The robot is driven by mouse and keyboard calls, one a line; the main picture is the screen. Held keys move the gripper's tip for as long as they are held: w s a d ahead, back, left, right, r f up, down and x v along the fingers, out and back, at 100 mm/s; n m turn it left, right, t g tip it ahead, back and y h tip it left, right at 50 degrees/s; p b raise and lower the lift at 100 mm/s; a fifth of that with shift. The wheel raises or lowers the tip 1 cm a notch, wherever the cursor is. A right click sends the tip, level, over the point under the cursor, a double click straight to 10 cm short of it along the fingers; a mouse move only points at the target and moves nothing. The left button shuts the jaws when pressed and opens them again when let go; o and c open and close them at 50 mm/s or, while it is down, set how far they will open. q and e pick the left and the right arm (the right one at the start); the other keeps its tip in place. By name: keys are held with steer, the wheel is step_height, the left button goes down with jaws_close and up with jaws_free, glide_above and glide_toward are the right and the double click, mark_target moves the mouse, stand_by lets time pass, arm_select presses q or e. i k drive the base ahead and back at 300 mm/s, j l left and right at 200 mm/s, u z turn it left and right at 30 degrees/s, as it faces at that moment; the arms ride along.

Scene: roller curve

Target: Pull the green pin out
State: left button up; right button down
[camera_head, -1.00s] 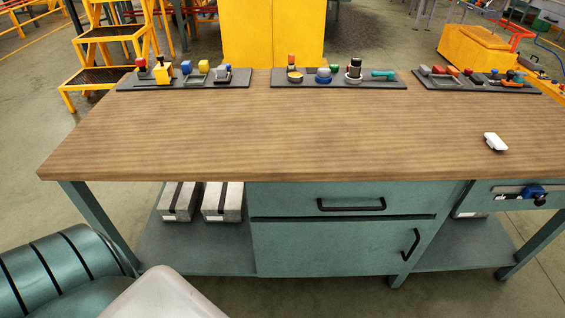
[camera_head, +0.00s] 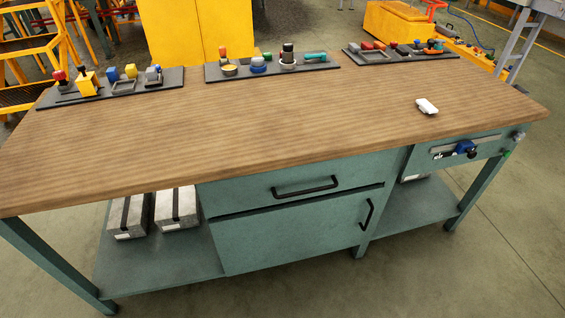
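A small green piece (camera_head: 507,153) shows at the right end of the workbench, below the tabletop edge, beside a grey knob-like part (camera_head: 519,136). It is too small to tell its shape or whether it is the green pin. Another small green piece (camera_head: 267,57) stands partly hidden on the middle dark board, and a teal piece (camera_head: 315,57) lies near that board's right end. A blue and black part (camera_head: 465,148) sits on a metal strip on the bench's right front. Neither of my grippers is in view.
The wooden workbench top (camera_head: 250,125) is mostly clear, with a white object (camera_head: 427,106) at right. Dark boards with several coloured parts line its back edge. Below are a drawer (camera_head: 300,190), a cabinet door (camera_head: 295,235) and grey blocks (camera_head: 177,208). Floor is open at right.

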mark_target(506, 154)
steer(key=z, duration=1.5)
steer(key=i+l, duration=0.1)
